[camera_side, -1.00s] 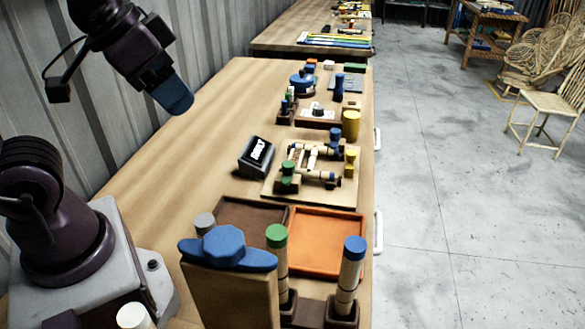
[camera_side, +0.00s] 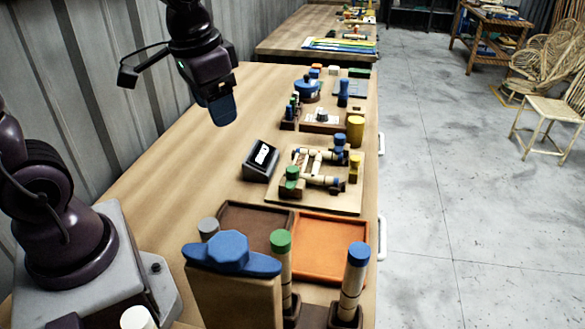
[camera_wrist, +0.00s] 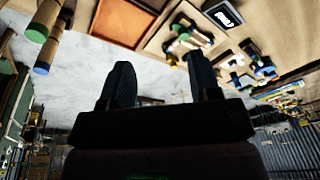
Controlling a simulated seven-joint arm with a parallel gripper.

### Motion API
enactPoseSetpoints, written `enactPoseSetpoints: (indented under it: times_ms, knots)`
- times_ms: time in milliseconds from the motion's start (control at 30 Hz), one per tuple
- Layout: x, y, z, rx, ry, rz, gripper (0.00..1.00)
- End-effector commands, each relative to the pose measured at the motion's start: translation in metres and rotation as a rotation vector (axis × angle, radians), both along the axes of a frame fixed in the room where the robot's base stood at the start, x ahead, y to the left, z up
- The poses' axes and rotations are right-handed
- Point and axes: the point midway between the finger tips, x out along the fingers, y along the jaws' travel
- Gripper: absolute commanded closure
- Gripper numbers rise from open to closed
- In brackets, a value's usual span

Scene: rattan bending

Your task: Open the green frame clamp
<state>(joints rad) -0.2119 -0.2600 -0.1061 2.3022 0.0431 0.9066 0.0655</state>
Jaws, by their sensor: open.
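The green frame clamp (camera_side: 291,178) stands at the near left corner of a wooden board, at one end of a pale rattan frame (camera_side: 317,172). Whether it is open or shut is too small to tell. It also shows as a small green knob (camera_wrist: 184,37) in the wrist view. My gripper (camera_side: 223,110) is up in the air above the table, left of and beyond the clamp, and far from touching it. In the wrist view its two dark fingers (camera_wrist: 161,78) are spread apart with nothing between them.
A blue clamp (camera_side: 341,141) and yellow one (camera_side: 354,168) stand on the same board. A black display (camera_side: 260,160) stands left of it. An orange tray (camera_side: 330,247) and upright poles with green (camera_side: 280,241) and blue (camera_side: 358,254) tops are nearer. The table's left side is clear.

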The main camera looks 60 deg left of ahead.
Motion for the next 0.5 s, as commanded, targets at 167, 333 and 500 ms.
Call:
enactPoseSetpoints:
  times_ms: [167, 333, 500]
  knots:
    - [0.046, 0.019, -0.029, 0.014, 0.127, -0.136, 0.43]
    - [0.088, 0.037, -0.063, -0.004, 0.213, -0.328, 0.43]
    - [0.128, 0.054, -0.102, -0.039, 0.255, -0.562, 0.43]
